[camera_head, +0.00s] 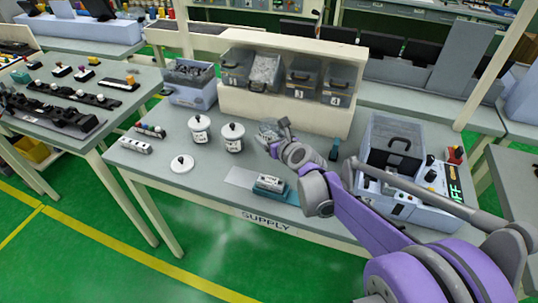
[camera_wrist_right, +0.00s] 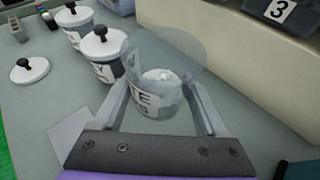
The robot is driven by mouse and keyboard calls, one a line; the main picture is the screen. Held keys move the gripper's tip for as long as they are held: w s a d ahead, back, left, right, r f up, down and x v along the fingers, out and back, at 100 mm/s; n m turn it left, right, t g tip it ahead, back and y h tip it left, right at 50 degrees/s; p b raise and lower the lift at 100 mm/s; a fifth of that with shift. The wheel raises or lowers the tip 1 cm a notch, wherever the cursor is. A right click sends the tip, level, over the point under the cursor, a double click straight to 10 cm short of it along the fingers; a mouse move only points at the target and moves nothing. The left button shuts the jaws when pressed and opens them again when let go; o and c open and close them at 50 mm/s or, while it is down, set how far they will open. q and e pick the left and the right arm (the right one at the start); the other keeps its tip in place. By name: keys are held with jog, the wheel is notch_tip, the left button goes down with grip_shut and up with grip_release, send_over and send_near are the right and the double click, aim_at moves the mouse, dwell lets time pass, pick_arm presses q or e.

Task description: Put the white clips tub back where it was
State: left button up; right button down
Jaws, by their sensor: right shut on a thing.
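The white clips tub (camera_wrist_right: 165,98) is a clear, open tub with pale contents and a partly visible label ending in "TE". It stands between the two fingers of my right gripper (camera_wrist_right: 158,112), which is shut on it. In the head view the tub (camera_head: 266,131) is partly hidden behind my right gripper (camera_head: 277,137), in front of the drawer cabinet. I cannot tell whether its base touches the table. A white lid with a black knob (camera_head: 182,163) lies on the table at the left. My left gripper is not in view.
Two lidded tubs (camera_head: 199,128) (camera_head: 232,137) stand left of the held tub. The cabinet with numbered drawers (camera_head: 290,108) is behind. A blue tray with a labelled block (camera_head: 270,185) lies near the front edge. A machine (camera_head: 395,150) stands at the right.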

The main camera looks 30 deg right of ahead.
notch_tip(320, 180, down, 6)
jog(key=shift+r+b, duration=0.1)
jog(key=shift+b, duration=0.25)
grip_release()
jog(key=shift+r, duration=0.1)
jog(key=p+v, duration=0.1)
jog(key=v, duration=1.1)
